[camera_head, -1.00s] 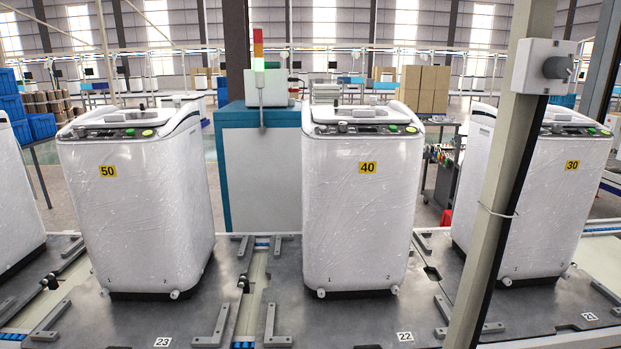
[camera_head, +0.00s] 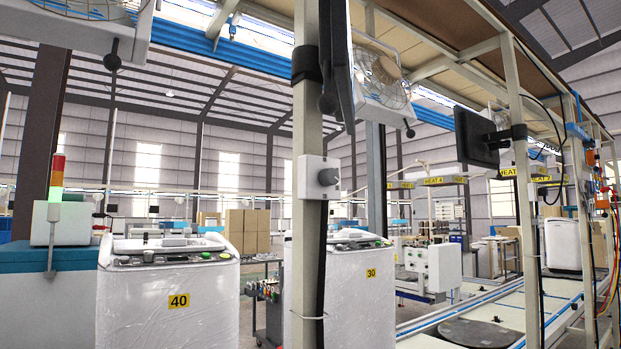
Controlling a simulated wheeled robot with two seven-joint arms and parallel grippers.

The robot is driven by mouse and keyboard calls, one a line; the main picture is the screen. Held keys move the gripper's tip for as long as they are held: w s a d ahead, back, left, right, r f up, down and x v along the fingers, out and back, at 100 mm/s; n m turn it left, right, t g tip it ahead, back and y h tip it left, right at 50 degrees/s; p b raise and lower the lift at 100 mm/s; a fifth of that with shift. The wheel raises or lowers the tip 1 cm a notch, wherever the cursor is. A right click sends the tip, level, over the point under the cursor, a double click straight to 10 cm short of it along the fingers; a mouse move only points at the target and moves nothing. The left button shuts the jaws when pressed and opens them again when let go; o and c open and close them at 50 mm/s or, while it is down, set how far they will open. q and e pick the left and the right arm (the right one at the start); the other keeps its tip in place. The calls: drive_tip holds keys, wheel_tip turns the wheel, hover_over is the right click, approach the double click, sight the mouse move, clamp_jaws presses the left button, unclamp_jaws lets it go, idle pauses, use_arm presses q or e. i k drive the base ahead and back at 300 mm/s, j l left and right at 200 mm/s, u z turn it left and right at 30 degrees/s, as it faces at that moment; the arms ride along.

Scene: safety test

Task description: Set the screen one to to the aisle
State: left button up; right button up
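A dark flat screen (camera_head: 338,65) is mounted high on the near beige post (camera_head: 306,110). I see it nearly edge-on, so its face is hidden. A second dark screen (camera_head: 476,137) hangs on a bracket on a post further right, turned at an angle. I cannot tell which of them is screen one. Neither of my grippers is in view.
Fans (camera_head: 382,85) hang overhead. A conveyor line (camera_head: 475,315) runs at the right.

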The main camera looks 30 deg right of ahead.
sight(479, 142)
drive_tip(key=z, duration=1.05)
